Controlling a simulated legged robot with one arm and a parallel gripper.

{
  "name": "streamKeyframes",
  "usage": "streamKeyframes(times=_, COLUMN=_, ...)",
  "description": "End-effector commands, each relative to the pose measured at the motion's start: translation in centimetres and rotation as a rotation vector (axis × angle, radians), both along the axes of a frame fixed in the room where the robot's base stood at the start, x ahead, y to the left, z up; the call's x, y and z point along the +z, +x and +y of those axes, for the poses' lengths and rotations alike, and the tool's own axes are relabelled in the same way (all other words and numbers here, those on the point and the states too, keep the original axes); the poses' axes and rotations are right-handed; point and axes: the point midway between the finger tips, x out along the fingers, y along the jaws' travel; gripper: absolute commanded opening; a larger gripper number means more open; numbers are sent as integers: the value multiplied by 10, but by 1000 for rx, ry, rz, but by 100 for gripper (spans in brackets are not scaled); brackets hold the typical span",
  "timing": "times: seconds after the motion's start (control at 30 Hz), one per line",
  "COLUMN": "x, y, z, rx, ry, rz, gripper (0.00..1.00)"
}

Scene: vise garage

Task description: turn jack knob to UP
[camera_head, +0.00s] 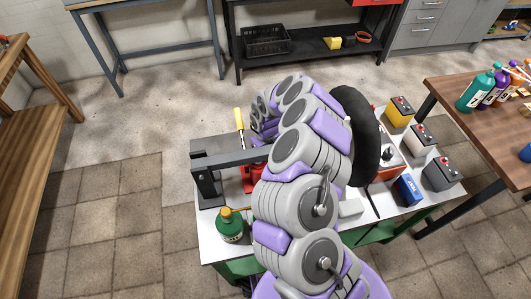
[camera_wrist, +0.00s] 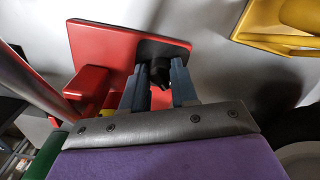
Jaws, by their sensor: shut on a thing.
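In the wrist view, the red jack (camera_wrist: 105,48) has a flat red plate with a black patch at its right. A small black knob (camera_wrist: 160,71) stands on that patch. My gripper (camera_wrist: 158,85) has its two grey-blue fingers on either side of the knob, shut on it. No UP marking on the knob can be read. In the head view, a red part that looks like the jack (camera_head: 257,181) shows on the white workbench (camera_head: 215,247), partly behind my arm. My gripper and the knob are hidden there by my arm.
A grey-black bar (camera_head: 235,159) on a black stand is left of the red part. A black tire (camera_head: 360,130) and several batteries (camera_head: 441,174) are at right. A yellow object (camera_wrist: 280,25) lies right of the jack.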

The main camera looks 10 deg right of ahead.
Motion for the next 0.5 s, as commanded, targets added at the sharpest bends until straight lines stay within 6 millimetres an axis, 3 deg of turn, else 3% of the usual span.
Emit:
streamKeyframes(times=0.37, x=1, y=2, z=0, rx=4, ry=0, rz=-5, gripper=0)
streamKeyframes(times=0.4, x=1, y=2, z=0, rx=3, ry=0, rz=-5, gripper=31)
streamKeyframes(times=0.5, x=1, y=2, z=0, rx=3, ry=0, rz=-4, gripper=41)
